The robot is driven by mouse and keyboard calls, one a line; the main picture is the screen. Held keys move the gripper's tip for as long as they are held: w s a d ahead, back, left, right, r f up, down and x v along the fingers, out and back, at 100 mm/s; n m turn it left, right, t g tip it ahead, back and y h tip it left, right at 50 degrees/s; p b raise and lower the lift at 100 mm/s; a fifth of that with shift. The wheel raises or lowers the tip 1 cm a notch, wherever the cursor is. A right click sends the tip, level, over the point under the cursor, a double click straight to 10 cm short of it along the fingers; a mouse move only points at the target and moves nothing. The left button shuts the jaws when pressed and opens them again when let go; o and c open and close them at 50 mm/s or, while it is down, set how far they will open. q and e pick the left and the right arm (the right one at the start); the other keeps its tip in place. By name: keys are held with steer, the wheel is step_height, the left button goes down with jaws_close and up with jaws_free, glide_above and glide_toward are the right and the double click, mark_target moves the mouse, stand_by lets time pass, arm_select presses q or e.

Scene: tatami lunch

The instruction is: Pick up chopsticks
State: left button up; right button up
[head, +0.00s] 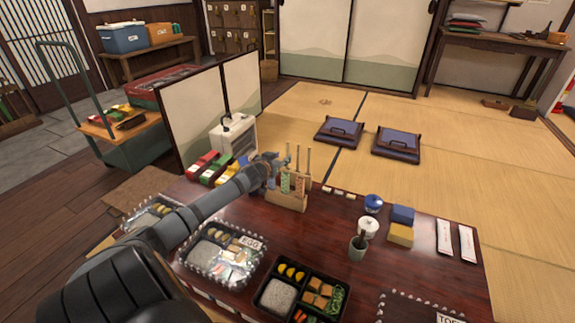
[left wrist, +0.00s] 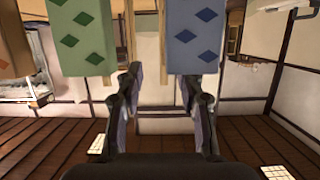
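Several pairs of chopsticks (head: 308,160) stand upright in patterned sleeves in a wooden holder (head: 288,202) on the dark table. A green sleeve with diamonds (head: 285,183) faces me. My left gripper (head: 273,162) is at the holder's left, by the upper ends of the sticks. In the left wrist view its fingers (left wrist: 160,75) are apart with a gap between them, holding nothing visible. My right gripper is not in view.
Red, green and blue boxes (head: 213,168) lie left of the holder. Bento boxes (head: 268,294) fill the near table. A blue jar (head: 373,204), a white pot (head: 368,228) and a cup (head: 357,248) stand to the right. A white appliance (head: 233,138) stands behind the boxes.

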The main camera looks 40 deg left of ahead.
mark_target(287, 153)
arm_select(q)
steer(key=b+x, duration=0.4)
steer(key=shift+w+a+f, duration=0.15)
steer(key=shift+a+f, duration=0.15)
steer(key=shift+f, duration=0.15)
steer(key=shift+w, duration=0.25)
steer(key=shift+r, duration=0.2)
steer(key=shift+c, duration=0.2)
jaws_close()
